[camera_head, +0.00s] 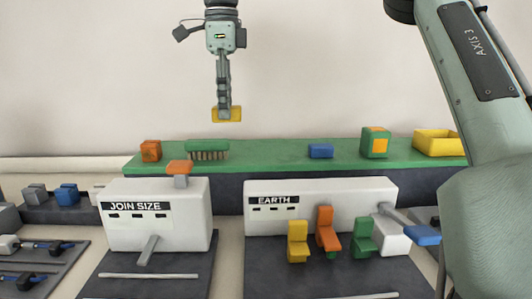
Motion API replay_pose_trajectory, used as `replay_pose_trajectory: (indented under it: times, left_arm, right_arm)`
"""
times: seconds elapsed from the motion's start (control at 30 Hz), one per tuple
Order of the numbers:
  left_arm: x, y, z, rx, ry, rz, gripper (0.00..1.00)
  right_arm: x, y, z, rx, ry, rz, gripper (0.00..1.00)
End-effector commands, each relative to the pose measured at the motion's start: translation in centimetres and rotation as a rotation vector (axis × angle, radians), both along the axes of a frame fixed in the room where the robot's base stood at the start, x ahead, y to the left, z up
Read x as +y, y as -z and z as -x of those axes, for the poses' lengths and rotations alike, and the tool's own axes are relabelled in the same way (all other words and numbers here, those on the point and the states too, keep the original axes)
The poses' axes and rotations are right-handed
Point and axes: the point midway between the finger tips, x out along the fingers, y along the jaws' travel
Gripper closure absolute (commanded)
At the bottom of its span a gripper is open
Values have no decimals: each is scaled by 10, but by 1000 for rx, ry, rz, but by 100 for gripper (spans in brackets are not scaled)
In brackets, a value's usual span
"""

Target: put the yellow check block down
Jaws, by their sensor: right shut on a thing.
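The yellow check block (235,115) is in the upper middle of the head view. My right gripper (223,108) points straight down and is shut on it, with the fingers covering part of the block. The block hangs in the air, above and behind which only the pale wall shows. In the picture it is above the green shelf top (270,150), apart from it. My left gripper is not in view.
On the green shelf top stand an orange block (151,150), a green brush-like piece (207,146), a blue block (320,151), a green-and-orange cube (376,142) and a yellow bin (437,142). White "JOIN SIZE" (180,230) and "EARTH" (345,192) stations stand in front.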

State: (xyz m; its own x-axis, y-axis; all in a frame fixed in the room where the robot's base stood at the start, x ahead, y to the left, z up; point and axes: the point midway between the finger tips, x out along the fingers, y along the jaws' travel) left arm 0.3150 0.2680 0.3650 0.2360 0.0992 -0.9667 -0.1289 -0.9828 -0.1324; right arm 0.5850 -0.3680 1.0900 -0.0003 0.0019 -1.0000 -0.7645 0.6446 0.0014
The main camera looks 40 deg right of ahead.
Motion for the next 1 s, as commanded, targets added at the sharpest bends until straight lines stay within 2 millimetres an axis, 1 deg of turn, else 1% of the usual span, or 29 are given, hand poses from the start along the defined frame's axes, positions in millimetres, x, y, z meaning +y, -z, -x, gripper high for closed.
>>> replay_pose_trajectory:
  times: [0.07,0.17,0.37,0.5,0.6,0.7,0.83,1.0]
  left_arm:
    - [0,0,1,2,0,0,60]
    - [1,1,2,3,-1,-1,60]
    - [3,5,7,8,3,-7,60]
    - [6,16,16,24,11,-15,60]
    - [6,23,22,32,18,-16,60]
    - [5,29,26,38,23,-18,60]
    - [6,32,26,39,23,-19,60]
    - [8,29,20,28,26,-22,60]
  right_arm:
    - [-3,2,0,-1,1,-1,100]
    - [-15,9,1,0,2,-3,100]
    - [-60,36,5,1,4,-5,100]
    - [-89,53,8,1,3,-3,100]
    - [-105,63,9,0,2,-3,100]
    - [-114,68,10,-1,1,-1,100]
    - [-116,75,10,0,-1,-1,100]
    - [-117,98,11,2,0,-2,100]
